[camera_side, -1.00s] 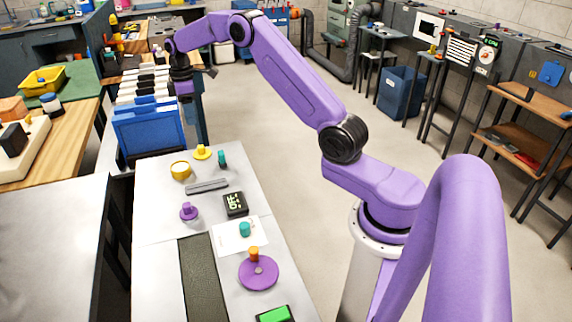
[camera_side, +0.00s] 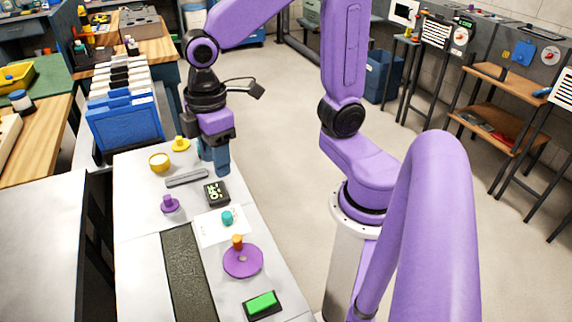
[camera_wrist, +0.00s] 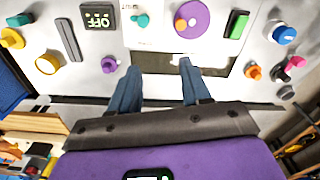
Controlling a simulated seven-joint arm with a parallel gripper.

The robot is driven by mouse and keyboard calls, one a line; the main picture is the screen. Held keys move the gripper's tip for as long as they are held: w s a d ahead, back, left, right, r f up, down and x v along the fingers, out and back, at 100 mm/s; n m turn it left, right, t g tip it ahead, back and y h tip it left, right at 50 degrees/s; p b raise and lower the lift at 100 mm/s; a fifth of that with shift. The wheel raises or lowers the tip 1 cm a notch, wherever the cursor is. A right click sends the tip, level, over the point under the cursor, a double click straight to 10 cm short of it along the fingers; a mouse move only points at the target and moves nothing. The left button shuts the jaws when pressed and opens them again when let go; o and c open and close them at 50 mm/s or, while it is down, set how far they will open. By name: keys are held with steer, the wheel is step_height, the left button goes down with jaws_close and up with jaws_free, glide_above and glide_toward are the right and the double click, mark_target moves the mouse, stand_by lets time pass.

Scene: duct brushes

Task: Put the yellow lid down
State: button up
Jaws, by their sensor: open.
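The yellow lid (camera_side: 181,144), a disc with a knob on top, stands knob up on the light table at its far end. In the wrist view the yellow lid (camera_wrist: 12,38) is at the left edge. An open yellow pot (camera_side: 160,162) is beside it, uncovered; it also shows in the wrist view (camera_wrist: 47,63). My gripper (camera_side: 215,160) is above the table's far right part, to the right of the lid and apart from it. In the wrist view my gripper's fingers (camera_wrist: 160,66) are spread with nothing between them.
A grey bar (camera_side: 187,178), a display reading OFF (camera_side: 216,193), a purple knobbed lid (camera_side: 169,204), a teal piece (camera_side: 227,217) on a white sheet and a purple disc (camera_side: 242,260) are nearer. Blue folders (camera_side: 125,125) stand behind the table. A dark strip (camera_side: 188,275) crosses it.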

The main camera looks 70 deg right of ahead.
steer(key=s+d+f+n, duration=0.1)
steer(key=s+d, duration=0.3)
steer(key=s, duration=0.8)
steer(key=shift+s+f, duration=0.3)
steer(key=shift+f, duration=0.35)
